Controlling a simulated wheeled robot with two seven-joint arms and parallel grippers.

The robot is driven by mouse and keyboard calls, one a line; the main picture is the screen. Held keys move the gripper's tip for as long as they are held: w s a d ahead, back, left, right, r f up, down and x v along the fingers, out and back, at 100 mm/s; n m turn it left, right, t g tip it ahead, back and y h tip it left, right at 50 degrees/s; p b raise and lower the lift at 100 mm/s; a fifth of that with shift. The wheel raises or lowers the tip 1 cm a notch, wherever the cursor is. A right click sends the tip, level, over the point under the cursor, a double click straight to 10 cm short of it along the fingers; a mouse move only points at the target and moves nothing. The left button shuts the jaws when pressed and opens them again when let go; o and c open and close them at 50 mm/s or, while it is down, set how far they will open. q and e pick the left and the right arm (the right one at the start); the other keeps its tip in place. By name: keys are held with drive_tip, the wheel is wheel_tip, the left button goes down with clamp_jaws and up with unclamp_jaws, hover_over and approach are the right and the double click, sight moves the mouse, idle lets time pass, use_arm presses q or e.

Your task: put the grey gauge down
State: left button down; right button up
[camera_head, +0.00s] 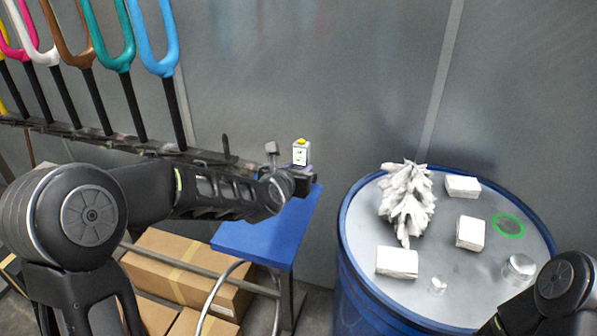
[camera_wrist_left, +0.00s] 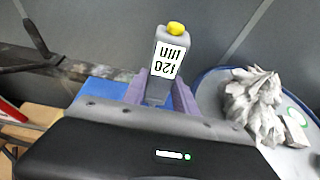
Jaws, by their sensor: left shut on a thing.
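The grey gauge (camera_head: 301,152) is a small upright box with a yellow knob on top and a white label on its face. In the left wrist view the gauge (camera_wrist_left: 170,50) stands up between the purple-grey fingers of my left gripper (camera_wrist_left: 160,95), its label showing dark markings. My left gripper (camera_head: 300,172) is shut on the gauge's lower part, which the fingers partly hide. In the head view it is at the back part of the blue stool top (camera_head: 262,238); I cannot tell the height between them. My right gripper is out of view; only part of that arm shows.
A blue drum (camera_head: 352,262) with a grey top stands at the right. On it are a crumpled white paper heap (camera_head: 407,200), several white blocks, a green ring (camera_head: 508,226) and clear glass pieces. Coloured bike forks hang on a rack (camera_head: 80,132) at the left. Cardboard boxes (camera_head: 185,268) lie below.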

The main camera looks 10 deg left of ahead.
use_arm(q)
drive_tip(key=shift+f, duration=0.3)
drive_tip(key=shift+f, duration=0.1)
drive_tip(key=c, duration=1)
unclamp_jaws()
drive_tip(key=shift+o, duration=0.2)
drive_tip(key=b+v, duration=0.1)
drive_tip(key=v, duration=1.1)
drive_tip(key=shift+b, duration=0.35)
drive_tip(key=shift+s, duration=0.1)
